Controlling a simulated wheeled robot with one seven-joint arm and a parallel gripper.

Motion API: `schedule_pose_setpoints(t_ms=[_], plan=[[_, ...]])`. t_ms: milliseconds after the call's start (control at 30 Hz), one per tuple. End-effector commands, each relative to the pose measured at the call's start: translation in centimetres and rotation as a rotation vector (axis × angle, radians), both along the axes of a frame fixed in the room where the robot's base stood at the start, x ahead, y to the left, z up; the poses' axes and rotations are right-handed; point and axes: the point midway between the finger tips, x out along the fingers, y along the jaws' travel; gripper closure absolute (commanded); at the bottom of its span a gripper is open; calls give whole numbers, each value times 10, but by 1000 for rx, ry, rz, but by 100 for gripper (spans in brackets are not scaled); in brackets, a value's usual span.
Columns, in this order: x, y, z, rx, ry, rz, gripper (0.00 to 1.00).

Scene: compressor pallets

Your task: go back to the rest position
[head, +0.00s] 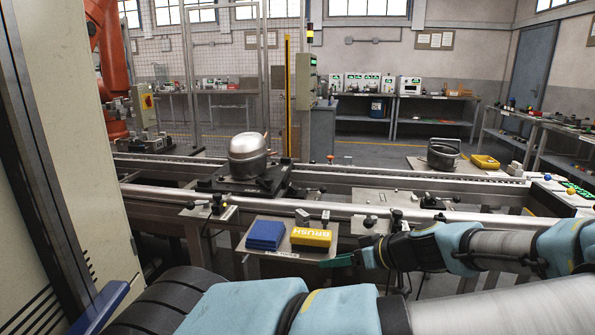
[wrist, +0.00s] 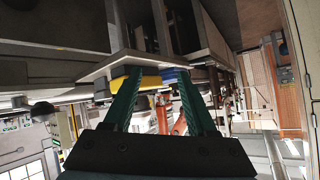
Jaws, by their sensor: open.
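My gripper (head: 338,261) is at the right edge of the small side tray in the head view, its green fingers pointing left. In the wrist view the two green fingers (wrist: 157,78) are spread apart with nothing held between them. The yellow brush block (head: 311,238) lies on the tray (head: 293,253), left of and above my fingertips in the head view. A blue block (head: 265,235) lies beside it.
A conveyor (head: 330,212) runs across behind the tray. A silver compressor (head: 248,157) stands on a dark pallet (head: 230,183) there. A tall cabinet (head: 85,150) blocks the left side.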

Motion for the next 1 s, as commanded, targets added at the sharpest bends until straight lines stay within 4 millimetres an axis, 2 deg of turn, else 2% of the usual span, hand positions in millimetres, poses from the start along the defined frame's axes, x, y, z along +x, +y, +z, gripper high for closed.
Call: schedule_pose_setpoints(t_ms=[167, 300, 500, 667, 767, 1000], plan=[[-8, 41, -23, -12, 202, 62, 43], [-24, 73, -41, -65, 420, 90, 43], [-48, 97, -49, -205, 685, 48, 43], [-59, 104, -38, -340, 817, -46, 43], [-61, 108, -25, -421, 861, -127, 43], [-58, 122, 20, -546, 854, -360, 43]])
